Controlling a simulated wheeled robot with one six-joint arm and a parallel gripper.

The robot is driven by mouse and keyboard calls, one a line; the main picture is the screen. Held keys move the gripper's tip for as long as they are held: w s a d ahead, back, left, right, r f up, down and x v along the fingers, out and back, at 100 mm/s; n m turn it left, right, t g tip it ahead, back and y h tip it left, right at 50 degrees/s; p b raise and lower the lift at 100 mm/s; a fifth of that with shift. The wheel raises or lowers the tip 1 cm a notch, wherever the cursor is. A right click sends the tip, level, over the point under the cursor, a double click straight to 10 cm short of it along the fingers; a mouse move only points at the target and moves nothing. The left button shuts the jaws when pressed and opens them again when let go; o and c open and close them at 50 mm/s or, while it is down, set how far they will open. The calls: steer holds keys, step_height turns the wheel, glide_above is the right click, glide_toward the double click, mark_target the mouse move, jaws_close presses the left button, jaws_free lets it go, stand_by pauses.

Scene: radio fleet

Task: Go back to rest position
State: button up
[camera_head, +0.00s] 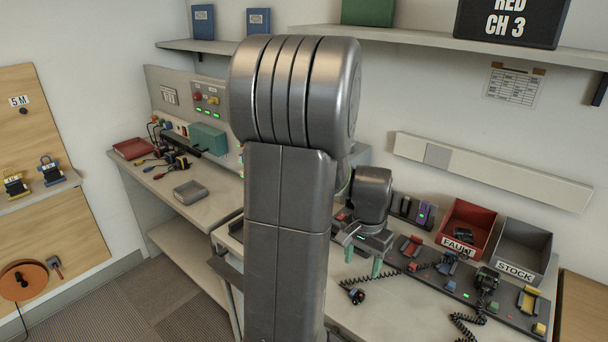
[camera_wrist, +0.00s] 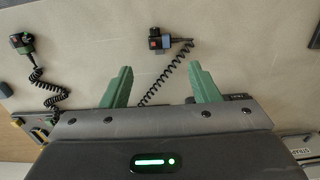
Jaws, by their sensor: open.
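My gripper (camera_head: 363,262) hangs over the bench at the right in the head view, its green fingers pointing down. In the wrist view my gripper (camera_wrist: 158,88) shows its two green fingers spread apart with nothing between them. Beyond the fingertips a dark handset with a red button (camera_wrist: 160,41) lies on the bench, its coiled cord running back toward the gripper. A second dark handset (camera_wrist: 22,42) with a coiled cord lies at the left. My arm covers the middle of the head view and hides part of the bench.
A red FAULT bin (camera_head: 466,229) and a grey STOCK bin (camera_head: 523,248) stand at the bench's back right. A dark strip (camera_head: 427,279) with coloured cradles runs in front of them. A shelf (camera_head: 420,38) hangs above. A side bench (camera_head: 215,208) with a grey tray (camera_head: 190,192) is at left.

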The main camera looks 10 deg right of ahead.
mark_target(357, 293)
step_height(357, 293, down, 11)
steer(key=shift+f+b, duration=0.1)
steer(key=shift+b, duration=0.2)
steer(key=shift+r, duration=0.85)
